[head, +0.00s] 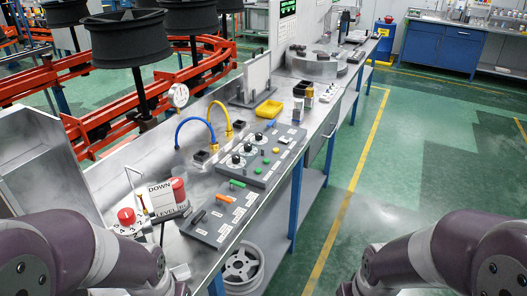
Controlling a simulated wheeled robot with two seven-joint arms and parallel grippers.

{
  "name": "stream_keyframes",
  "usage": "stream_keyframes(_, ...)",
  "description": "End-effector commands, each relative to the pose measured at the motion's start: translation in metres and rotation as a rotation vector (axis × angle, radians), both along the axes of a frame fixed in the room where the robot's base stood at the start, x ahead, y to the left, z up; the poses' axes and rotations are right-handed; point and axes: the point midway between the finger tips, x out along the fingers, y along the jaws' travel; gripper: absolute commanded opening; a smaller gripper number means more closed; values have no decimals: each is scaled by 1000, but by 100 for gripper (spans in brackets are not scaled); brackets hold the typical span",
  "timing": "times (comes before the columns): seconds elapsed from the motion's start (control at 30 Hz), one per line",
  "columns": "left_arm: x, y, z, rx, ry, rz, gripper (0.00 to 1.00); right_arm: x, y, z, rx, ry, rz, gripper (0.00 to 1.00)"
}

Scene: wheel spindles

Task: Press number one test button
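A grey control panel (252,175) lies on the metal workbench. It carries round dials (240,148), small coloured buttons including a green one (266,161), and a blue part near its far side. A second grey panel (207,227) with white labels, orange bars (224,198) and a green bar (237,183) lies nearer to me. The labels are too small to read, so I cannot tell which button is number one. My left arm comes in at the lower left and my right arm at the lower right. Neither gripper shows, and both arms are apart from the panels.
A red knob (127,216) and a red button (178,185) by a "DOWN" and "LEVEL" sign stand at the near left. Blue and yellow hoses, a gauge (179,95) and a yellow tray (269,109) are farther back. Green floor (345,190) is free to the right.

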Motion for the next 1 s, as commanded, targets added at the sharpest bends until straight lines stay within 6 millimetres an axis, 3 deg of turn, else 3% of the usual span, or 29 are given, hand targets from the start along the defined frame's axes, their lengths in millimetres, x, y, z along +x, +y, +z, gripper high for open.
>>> stream_keyframes(0.03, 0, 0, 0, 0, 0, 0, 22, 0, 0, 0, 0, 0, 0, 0)
stream_keyframes(0.1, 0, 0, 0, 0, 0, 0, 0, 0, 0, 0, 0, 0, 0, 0)
stream_keyframes(1.0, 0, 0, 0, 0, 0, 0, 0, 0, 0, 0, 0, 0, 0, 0)
